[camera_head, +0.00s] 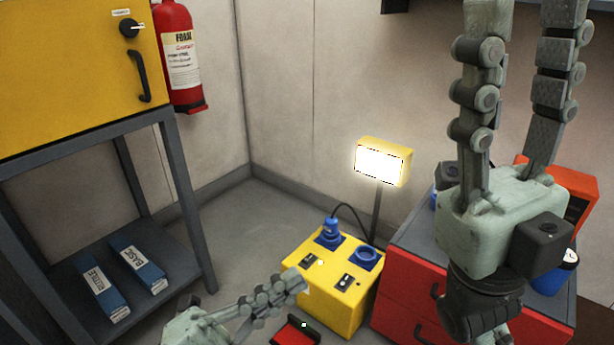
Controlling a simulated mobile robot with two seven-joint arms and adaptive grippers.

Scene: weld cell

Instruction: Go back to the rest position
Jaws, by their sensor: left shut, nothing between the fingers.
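My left gripper (298,284) shows low in the head view, left of centre. Its fingers lie together, shut and empty, and point right and slightly up in front of the yellow socket box. My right gripper (522,25) is large and close at the right. Its two fingers point up, wide apart, with nothing visible between them. Their tips are cut off by the top edge. It hides part of the red drawer cabinet.
A yellow socket box (322,301) and a lit work lamp (381,161) stand near the middle. The red drawer cabinet (401,286) is at the right. A grey shelf frame (188,200) stands left, below a yellow cabinet (75,65). A fire extinguisher (180,60) hangs behind.

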